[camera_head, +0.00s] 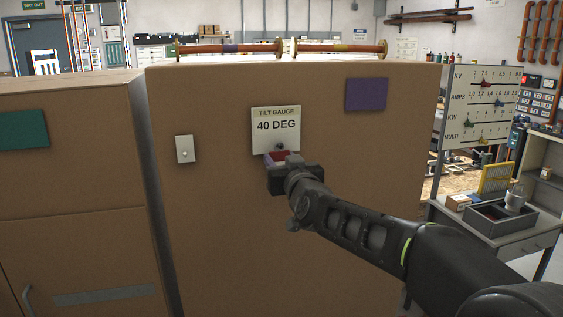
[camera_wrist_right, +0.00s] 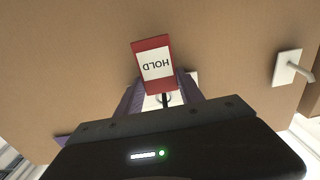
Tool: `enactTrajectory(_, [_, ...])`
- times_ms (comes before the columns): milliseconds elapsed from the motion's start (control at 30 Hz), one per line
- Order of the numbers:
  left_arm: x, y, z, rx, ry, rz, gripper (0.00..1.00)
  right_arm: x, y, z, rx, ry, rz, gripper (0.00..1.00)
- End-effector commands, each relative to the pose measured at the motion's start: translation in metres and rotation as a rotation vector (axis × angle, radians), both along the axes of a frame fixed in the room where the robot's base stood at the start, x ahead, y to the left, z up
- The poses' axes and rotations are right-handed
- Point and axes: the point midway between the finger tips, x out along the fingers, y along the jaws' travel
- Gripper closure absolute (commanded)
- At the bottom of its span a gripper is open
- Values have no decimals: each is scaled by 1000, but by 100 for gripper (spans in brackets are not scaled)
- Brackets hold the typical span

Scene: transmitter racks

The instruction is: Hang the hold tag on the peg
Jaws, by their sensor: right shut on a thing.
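The red hold tag (camera_wrist_right: 153,63), with a white HOLD label, shows upside down in the wrist view. My right gripper (camera_wrist_right: 163,97) is shut on its end nearest the camera, with a finger on each side. In the head view, the gripper (camera_head: 284,162) is at the cabinet face just below the tilt gauge sign, and a red bit of the tag (camera_head: 278,156) shows. A small dark round piece (camera_head: 280,146) sits just above it; I cannot tell whether the tag touches it. A white plate (camera_head: 184,149) to the left bears a peg (camera_wrist_right: 301,71), seen in the wrist view. My left gripper is out of view.
The tall brown cabinet (camera_head: 220,230) carries a tilt gauge sign (camera_head: 276,130) reading 40 DEG and a purple panel (camera_head: 366,94). The face between the sign and the peg plate is clear. A bench with a grey tray (camera_head: 484,226) stands at right.

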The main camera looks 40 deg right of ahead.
Motion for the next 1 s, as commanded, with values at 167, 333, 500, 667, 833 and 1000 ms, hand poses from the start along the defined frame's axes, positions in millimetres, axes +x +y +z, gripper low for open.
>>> enactTrajectory(167, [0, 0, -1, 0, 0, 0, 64, 0, 0, 0, 0, 0, 0, 94])
enactTrajectory(333, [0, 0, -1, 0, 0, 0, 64, 0, 0, 0, 0, 0, 0, 51])
enactTrajectory(500, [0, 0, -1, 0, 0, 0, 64, 0, 0, 0, 0, 0, 0, 37])
enactTrajectory(667, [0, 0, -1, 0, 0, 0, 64, 0, 0, 0, 0, 0, 0, 30])
enactTrajectory(833, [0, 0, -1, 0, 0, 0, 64, 0, 0, -1, 0, 0, 0, 30])
enactTrajectory(1000, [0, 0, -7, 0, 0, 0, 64, -8, 3, -2, -1, -1, 0, 30])
